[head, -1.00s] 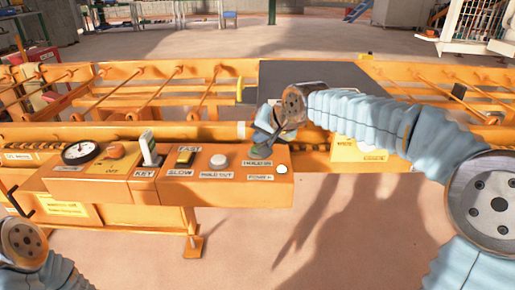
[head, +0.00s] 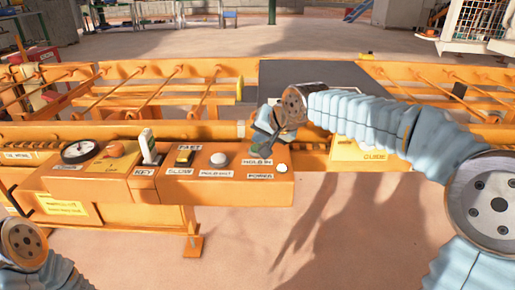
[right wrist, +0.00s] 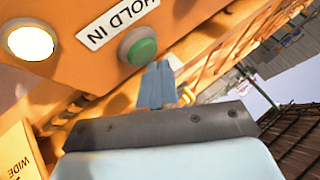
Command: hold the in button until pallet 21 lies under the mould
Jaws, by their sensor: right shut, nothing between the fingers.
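The green HOLD IN button (right wrist: 138,46) stands on the orange control panel (head: 235,185), above its label (right wrist: 113,22) in the head view. In the right wrist view the shut fingertips (right wrist: 161,68) are close beside the green cap; a small gap seems to show. A dark flat plate (head: 315,78) lies between the orange roller tracks. I cannot make out a pallet number or the mould. My left gripper is out of view; only part of my left arm shows.
Roller tracks (head: 170,95) run behind.

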